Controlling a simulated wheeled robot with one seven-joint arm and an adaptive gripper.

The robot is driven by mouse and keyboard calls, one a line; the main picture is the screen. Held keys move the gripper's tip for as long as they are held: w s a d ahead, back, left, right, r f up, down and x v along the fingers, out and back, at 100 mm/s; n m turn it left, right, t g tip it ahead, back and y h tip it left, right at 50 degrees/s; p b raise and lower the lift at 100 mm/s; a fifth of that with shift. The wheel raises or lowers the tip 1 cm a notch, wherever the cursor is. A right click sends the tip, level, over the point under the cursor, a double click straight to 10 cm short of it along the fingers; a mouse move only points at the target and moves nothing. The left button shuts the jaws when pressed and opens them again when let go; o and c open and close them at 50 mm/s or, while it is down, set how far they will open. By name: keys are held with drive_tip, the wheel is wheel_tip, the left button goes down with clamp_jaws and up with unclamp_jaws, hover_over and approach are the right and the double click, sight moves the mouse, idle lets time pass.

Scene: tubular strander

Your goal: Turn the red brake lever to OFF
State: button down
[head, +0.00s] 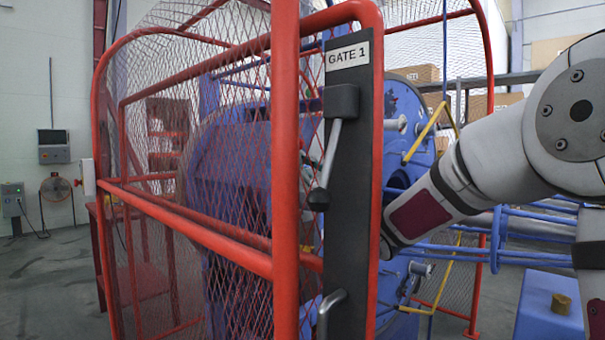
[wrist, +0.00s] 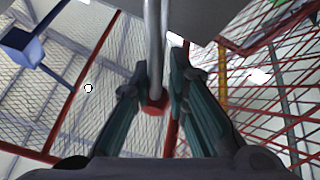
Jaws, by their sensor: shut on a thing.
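In the wrist view, the brake lever shows as a grey rod (wrist: 153,45) running down from the top edge to a red knob (wrist: 153,105). My gripper (wrist: 159,80) has its two dark teal fingers on either side of the lever near the knob, shut on it. In the head view, my arm reaches in from the right and its end goes out of sight behind the dark gate post. My fingers and the brake lever are hidden there. No ON or OFF marking is readable in either view.
The gate post (head: 348,200), labelled GATE 1, stands close beside my arm, with a black-knobbed gate handle (head: 327,170). A red mesh guard (head: 230,235) surrounds the blue strander (head: 235,160). Yellow bars (head: 428,132) and blue rods (head: 540,215) lie near my forearm.

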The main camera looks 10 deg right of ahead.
drive_tip(key=shift+s+a+f+n+g+y+b, duration=0.15)
drive_tip(key=shift+s+n+g+y+b, duration=0.2)
drive_tip(key=shift+n, duration=0.25)
drive_tip(key=shift+w, duration=0.1)
drive_tip(key=c, duration=1.7)
unclamp_jaws()
drive_tip(key=v, duration=1.2)
